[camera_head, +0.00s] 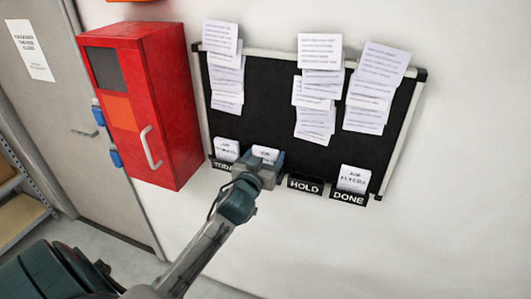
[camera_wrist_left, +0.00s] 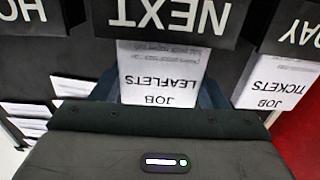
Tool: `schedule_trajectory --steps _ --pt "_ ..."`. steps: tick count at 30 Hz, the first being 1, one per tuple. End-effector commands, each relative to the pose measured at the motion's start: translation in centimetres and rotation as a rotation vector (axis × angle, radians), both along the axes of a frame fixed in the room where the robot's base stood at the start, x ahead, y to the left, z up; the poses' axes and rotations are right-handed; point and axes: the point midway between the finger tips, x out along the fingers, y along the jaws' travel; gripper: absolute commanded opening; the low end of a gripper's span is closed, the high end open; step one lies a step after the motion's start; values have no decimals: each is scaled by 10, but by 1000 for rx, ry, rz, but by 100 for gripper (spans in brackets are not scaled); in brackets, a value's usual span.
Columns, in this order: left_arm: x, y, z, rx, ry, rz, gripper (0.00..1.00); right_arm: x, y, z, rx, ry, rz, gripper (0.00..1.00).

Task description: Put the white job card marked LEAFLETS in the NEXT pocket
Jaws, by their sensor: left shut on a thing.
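The white LEAFLETS job card (camera_wrist_left: 160,72) shows upside down in the wrist view. Its lower end is hidden behind the black NEXT pocket front (camera_wrist_left: 168,18), so it appears to stand in that pocket. My left gripper (camera_head: 264,167) is shut on the card, with a dark finger at each side of it. In the head view the card (camera_head: 265,154) shows above my gripper, which covers the NEXT label. My right gripper is not in view.
A TICKETS card (camera_wrist_left: 275,80) stands in the TODAY pocket (camera_head: 222,165) to the left. The HOLD pocket (camera_head: 305,186) is empty; DONE (camera_head: 348,198) holds a FLYERS card (camera_head: 353,178). Paper sheets hang on the black board (camera_head: 270,100). A red cabinet (camera_head: 160,80) is close at left.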

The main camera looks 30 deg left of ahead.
Motion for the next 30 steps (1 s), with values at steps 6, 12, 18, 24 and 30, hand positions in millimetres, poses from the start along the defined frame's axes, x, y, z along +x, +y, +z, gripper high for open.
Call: schedule_trajectory --steps 6,12,18,24,30 --pt "0 0 -1 1 -1 0 45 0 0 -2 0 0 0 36" --pt "0 0 -2 1 -1 0 89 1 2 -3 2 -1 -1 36" --pt "0 0 -2 1 -1 0 89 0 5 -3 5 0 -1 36" --pt "-6 -2 -2 2 -1 0 89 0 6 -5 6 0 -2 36" --pt "-43 -10 -5 3 0 -1 89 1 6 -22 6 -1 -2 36"
